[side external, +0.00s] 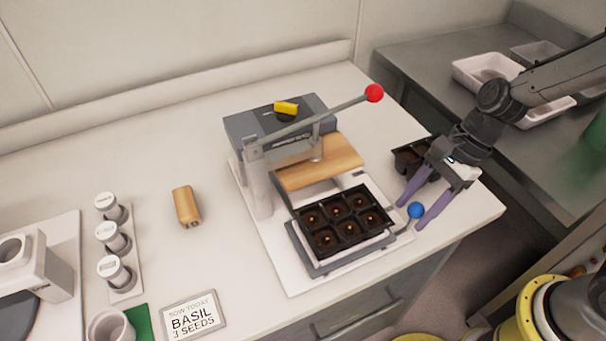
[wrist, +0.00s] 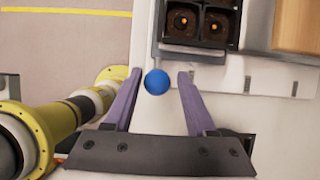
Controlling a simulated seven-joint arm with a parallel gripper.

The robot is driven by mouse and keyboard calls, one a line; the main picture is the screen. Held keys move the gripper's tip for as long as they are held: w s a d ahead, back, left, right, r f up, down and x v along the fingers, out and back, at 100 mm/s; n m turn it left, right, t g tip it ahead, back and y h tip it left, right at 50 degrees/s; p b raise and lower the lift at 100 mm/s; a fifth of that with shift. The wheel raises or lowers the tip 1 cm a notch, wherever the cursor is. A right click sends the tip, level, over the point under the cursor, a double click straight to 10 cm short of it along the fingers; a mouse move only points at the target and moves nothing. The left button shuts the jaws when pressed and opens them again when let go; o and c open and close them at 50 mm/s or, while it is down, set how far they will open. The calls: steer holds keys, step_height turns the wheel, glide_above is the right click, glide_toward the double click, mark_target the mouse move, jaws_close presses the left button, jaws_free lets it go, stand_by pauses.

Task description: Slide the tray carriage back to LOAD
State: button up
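The tray carriage (side external: 319,268) is a grey plate at the front of the press's white base. It carries a black seed tray (side external: 344,222) with several soil-filled cells; part of this tray also shows at the top of the wrist view (wrist: 200,44). A blue ball knob (side external: 416,210) sticks out from the carriage's right side on a thin rod. My gripper (side external: 409,214) is open, with purple fingers on either side of the knob. In the wrist view the knob (wrist: 157,82) lies between the fingertips, nearer the left one, with visible gaps.
The press (side external: 275,125) stands behind the carriage, with a wooden board (side external: 335,165) and a long lever ending in a red ball (side external: 374,93). Another black tray (side external: 411,158) sits just behind my gripper. The counter's edge is close on the right.

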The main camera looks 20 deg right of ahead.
steer(key=shift+o, duration=0.3)
steer(key=shift+r, duration=3.95)
